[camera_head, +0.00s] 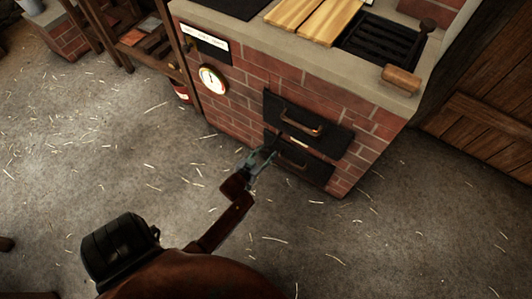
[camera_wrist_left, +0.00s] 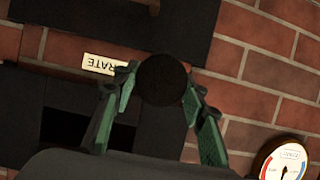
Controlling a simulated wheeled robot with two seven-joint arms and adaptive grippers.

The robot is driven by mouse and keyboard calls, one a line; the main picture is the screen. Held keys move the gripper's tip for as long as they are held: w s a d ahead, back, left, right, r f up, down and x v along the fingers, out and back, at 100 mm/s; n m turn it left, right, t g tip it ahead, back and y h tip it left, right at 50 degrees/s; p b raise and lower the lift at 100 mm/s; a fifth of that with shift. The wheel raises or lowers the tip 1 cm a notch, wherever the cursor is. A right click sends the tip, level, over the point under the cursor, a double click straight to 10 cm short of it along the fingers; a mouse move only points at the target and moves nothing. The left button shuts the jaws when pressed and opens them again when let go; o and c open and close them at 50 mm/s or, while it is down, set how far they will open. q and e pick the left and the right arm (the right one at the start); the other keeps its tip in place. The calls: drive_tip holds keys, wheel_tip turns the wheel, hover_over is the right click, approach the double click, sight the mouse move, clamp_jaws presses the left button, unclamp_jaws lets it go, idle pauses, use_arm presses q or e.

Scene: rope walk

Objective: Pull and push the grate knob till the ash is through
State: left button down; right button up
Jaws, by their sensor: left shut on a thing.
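The grate knob (camera_wrist_left: 162,80) is a dark round knob in the left wrist view, between the two greenish fingers of my left gripper (camera_wrist_left: 160,88). The fingers are shut on it. In the head view my left gripper (camera_head: 264,158) is at the left side of the brick stove's front (camera_head: 235,105), beside the lower black door (camera_head: 305,168); the knob is hard to make out there. A pale label reading GRATE (camera_wrist_left: 99,64) appears upside down in the wrist view. No ash can be made out. My right gripper is not in view.
An upper black door (camera_head: 300,122) has a bar handle. A round gauge (camera_head: 212,79) is on the stove's left. Wooden boards (camera_head: 310,20) and a black grill (camera_head: 383,40) are on top. A wooden shelf (camera_head: 140,45) stands left; straw-strewn floor (camera_head: 110,150) is open.

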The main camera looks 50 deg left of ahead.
sight(274, 143)
use_arm(q)
drive_tip(key=w, duration=0.3)
drive_tip(key=w+a, duration=0.1)
drive_tip(key=w, duration=0.2)
drive_tip(key=shift+w+a, duration=0.2)
drive_tip(key=shift+w, duration=0.05)
drive_tip(key=shift+w+a+r, duration=0.1)
drive_tip(key=c, duration=1.2)
unclamp_jaws()
drive_tip(key=v, duration=1.2)
drive_tip(key=shift+f, duration=0.2)
